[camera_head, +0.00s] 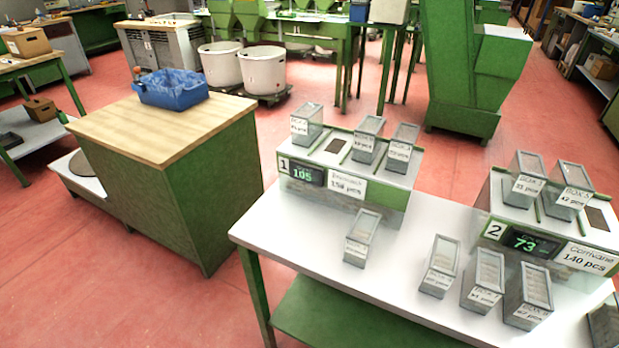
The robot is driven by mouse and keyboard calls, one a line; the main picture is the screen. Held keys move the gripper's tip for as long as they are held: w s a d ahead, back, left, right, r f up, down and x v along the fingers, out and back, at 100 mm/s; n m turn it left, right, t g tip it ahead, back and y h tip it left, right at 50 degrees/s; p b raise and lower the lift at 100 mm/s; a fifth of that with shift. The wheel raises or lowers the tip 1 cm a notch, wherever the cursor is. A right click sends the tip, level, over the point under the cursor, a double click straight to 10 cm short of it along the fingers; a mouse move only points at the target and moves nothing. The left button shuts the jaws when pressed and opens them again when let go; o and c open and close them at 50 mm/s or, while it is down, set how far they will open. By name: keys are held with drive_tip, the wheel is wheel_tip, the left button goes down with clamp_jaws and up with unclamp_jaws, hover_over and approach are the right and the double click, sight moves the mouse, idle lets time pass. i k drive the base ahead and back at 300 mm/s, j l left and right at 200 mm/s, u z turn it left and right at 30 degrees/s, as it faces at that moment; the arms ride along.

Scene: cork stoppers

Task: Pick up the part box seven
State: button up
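Several small grey part boxes with white labels are in view, and the lettering is too small for me to tell which is box seven. One box (361,238) stands alone on the white table (330,268). Three more, a left one (440,266), a middle one (484,280) and a right one (529,296), stand in a row near the table's front right. Three boxes (306,122) sit on the unit marked 1, and two (527,180) on the unit marked 2. My gripper is not in view.
Unit 1 (345,192) shows 105 and unit 2 (527,240) shows 73. A grey object (605,325) is cut off at the right edge. A green cabinet (215,195) with a blue crate (172,90) stands left. Red floor lies open in front.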

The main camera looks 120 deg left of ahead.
sight(482, 285)
drive_tip(key=u, duration=2.55)
